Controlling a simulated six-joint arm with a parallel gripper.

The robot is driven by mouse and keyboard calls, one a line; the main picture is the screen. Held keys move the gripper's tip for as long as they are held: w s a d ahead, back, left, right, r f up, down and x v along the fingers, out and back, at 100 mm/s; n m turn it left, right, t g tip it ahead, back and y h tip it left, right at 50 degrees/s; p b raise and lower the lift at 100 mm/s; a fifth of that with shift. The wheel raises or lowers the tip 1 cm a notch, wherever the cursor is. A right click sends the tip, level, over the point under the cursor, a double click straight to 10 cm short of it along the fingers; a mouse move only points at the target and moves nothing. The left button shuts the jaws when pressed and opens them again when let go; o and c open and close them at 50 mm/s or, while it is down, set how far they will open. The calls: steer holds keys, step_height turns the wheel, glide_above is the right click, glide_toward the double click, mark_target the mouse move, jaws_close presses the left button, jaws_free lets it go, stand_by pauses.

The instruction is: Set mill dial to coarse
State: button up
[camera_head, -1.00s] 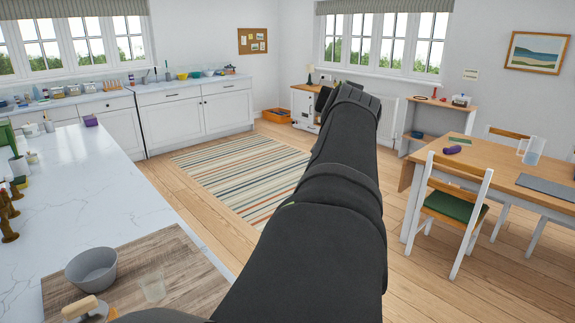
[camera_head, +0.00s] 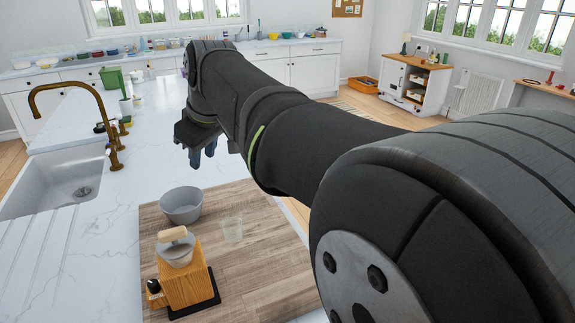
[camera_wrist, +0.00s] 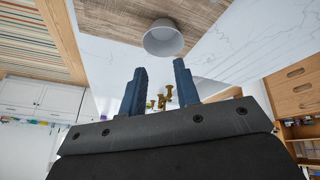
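The mill (camera_head: 184,280) stands on the wooden board at the bottom of the head view. It has a wooden box body, a grey bowl-shaped top (camera_head: 175,252) and a pale wooden handle (camera_head: 173,234). A small dark knob (camera_head: 153,287) on its left side may be the dial; its setting cannot be read. My gripper (camera_head: 203,152) hangs above the counter, beyond the mill and the grey bowl, touching neither. In the wrist view its two blue fingers (camera_wrist: 159,88) are spread apart with nothing between them. The mill is not seen in the wrist view.
A sink (camera_head: 62,184) with a brass tap (camera_head: 112,140) is at left. The counter between is mostly clear.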

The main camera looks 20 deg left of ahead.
steer(key=s+a+f+n+g+h, duration=0.1)
steer(key=s+a+n+g+h, duration=0.15)
steer(key=s, duration=0.55)
steer(key=n+h, duration=0.2)
steer(key=n, duration=0.3)
glide_above(152, 283)
steer(key=f, duration=0.2)
step_height(152, 283, down, 17)
steer(key=shift+r, duration=0.15)
steer(key=shift+c, duration=0.2)
